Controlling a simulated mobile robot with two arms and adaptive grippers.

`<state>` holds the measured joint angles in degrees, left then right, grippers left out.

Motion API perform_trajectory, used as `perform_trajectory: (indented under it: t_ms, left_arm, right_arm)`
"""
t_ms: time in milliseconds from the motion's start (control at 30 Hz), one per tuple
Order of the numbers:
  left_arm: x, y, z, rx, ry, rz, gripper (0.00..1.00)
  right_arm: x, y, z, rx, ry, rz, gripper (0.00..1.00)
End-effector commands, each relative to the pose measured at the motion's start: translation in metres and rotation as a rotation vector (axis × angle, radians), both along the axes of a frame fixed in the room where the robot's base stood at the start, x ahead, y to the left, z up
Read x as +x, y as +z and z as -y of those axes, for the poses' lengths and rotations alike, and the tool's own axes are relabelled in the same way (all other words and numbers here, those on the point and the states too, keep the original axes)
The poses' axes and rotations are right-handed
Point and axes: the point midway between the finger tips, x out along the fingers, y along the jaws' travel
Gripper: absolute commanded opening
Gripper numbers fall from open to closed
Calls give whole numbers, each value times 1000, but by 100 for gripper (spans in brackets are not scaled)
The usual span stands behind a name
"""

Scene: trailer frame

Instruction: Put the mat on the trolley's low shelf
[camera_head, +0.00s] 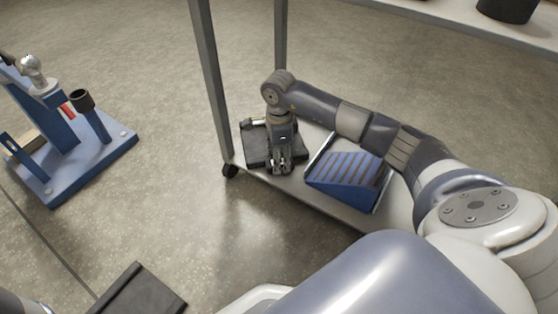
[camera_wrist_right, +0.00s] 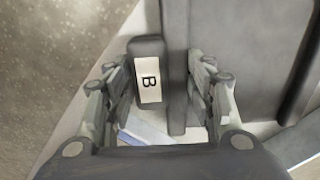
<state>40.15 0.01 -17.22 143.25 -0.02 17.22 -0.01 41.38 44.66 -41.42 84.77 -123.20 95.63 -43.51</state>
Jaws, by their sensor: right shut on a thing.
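The mat (camera_head: 256,150) is a dark, flat slab at the left end of the trolley's low shelf (camera_head: 347,217). In the right wrist view a dark upright strip of it (camera_wrist_right: 177,60) stands between my fingers, with a pale tag marked "B" (camera_wrist_right: 149,80) beside it. My right gripper (camera_head: 281,167) points down at the mat and is shut on it; it also shows in the right wrist view (camera_wrist_right: 160,85). The gripper hides part of the mat, and I cannot tell if its whole underside touches the shelf. My left gripper is not in view.
A blue ribbed block (camera_head: 345,183) sits in a pale tray on the same shelf, right of the mat. Trolley posts (camera_head: 207,75) rise beside my right arm. A blue stand (camera_head: 95,155) is at left. A dark flat piece (camera_head: 140,292) shows at the bottom.

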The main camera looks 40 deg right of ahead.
Motion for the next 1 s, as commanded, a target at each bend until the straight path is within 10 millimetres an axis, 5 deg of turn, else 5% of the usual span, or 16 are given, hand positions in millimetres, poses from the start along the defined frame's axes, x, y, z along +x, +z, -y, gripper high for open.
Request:
perform_trajectory:
  t_ms: [367, 400, 467, 1000]
  left_arm:
    - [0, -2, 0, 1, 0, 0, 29]
    - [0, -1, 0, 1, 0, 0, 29]
    - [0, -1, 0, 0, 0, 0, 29]
    - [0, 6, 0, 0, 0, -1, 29]
  right_arm:
    - [1, -3, 0, 0, -1, 4, 10]
    - [0, -3, 0, 0, 0, 2, 59]
    - [0, -3, 0, 0, 0, 2, 70]
    - [0, 7, 0, -1, 0, 2, 70]
